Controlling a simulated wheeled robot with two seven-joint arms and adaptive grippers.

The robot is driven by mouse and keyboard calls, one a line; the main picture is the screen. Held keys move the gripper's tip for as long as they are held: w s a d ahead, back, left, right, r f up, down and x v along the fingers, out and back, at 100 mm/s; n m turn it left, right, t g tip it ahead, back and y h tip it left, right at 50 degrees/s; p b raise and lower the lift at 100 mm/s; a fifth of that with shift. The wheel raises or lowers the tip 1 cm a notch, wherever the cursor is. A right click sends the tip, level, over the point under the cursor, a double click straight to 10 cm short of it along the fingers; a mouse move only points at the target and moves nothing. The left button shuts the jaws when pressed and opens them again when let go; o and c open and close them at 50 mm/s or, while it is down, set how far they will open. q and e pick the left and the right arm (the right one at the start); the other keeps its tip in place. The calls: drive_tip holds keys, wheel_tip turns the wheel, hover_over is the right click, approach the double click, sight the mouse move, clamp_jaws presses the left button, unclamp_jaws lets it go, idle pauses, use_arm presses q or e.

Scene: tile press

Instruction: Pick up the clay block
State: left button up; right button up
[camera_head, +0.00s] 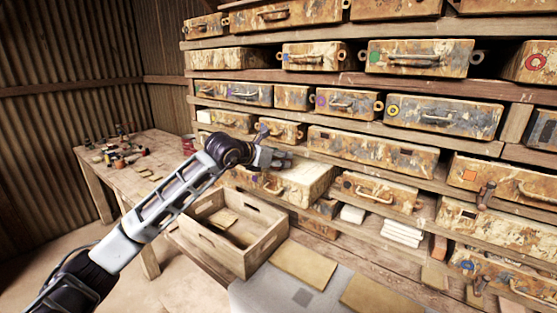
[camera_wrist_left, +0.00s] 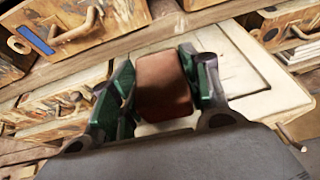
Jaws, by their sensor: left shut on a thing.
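In the left wrist view, a reddish-brown clay block (camera_wrist_left: 163,88) sits between the two green-padded fingers of my left gripper (camera_wrist_left: 161,76). The fingers are shut on its two sides. In the head view, my left gripper (camera_head: 270,157) is at the front of the shelves, above a pale-topped drawer (camera_head: 304,181) that sticks out. The block cannot be made out in the head view. The pale top also shows below the block in the left wrist view (camera_wrist_left: 262,75); I cannot tell the gap between them. My right gripper is not in view.
Shelves of worn, labelled drawers (camera_head: 420,57) fill the back and right. A wooden crate (camera_head: 262,246) stands below my left arm, with flat pieces inside. Tan slabs (camera_head: 304,264) lie at the front. A side table (camera_head: 155,165) with small items is at left.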

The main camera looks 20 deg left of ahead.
use_arm(q)
drive_tip(key=shift+r+b, duration=0.45)
drive_tip(key=shift+r, duration=4.5)
